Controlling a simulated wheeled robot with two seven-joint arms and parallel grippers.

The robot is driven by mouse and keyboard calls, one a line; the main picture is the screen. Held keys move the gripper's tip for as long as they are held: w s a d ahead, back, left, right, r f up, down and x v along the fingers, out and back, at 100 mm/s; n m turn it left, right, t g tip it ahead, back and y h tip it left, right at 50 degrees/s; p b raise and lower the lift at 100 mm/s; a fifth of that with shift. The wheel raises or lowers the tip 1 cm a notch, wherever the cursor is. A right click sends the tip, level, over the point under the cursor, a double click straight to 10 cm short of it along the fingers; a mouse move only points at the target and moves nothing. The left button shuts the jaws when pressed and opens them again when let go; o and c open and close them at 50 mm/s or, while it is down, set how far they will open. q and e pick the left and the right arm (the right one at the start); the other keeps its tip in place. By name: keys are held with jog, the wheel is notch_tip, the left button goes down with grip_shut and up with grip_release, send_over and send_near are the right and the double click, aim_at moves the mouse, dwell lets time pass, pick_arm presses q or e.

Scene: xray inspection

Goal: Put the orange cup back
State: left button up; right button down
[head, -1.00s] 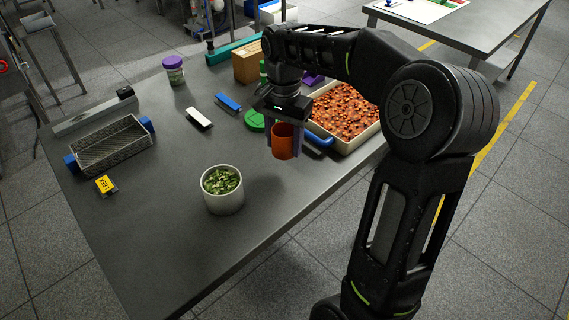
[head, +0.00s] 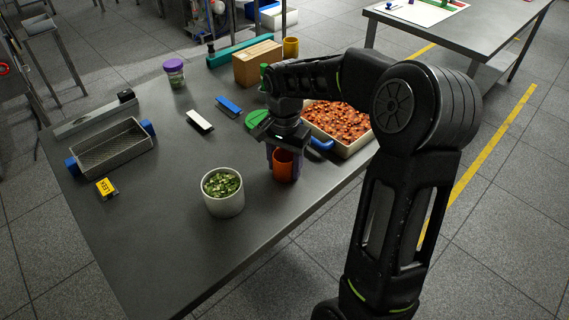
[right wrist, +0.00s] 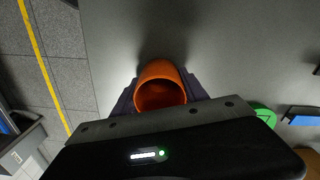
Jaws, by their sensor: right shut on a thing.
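The orange cup (head: 285,168) is upright between the fingers of my right gripper (head: 284,160), which is shut on it. It is low over the front right part of the grey table (head: 190,265), between the white bowl and the tray of red-brown pieces. I cannot tell whether its base touches the table. In the right wrist view the orange cup (right wrist: 160,90) shows its open mouth, with the fingers of my right gripper (right wrist: 160,98) on both sides. My left gripper is not in view.
A white bowl of chopped greens (head: 223,201) stands left of the cup; the filled tray (head: 345,151) is behind it to the right. A green lid (head: 256,120), cardboard box (head: 258,66) and yellow cup (head: 291,47) are further back. The table front is clear.

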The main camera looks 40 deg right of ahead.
jog(key=shift+f, duration=0.1)
jog(key=c, duration=0.6)
grip_release()
notch_tip(320, 180, up, 12)
dwell(0.6)
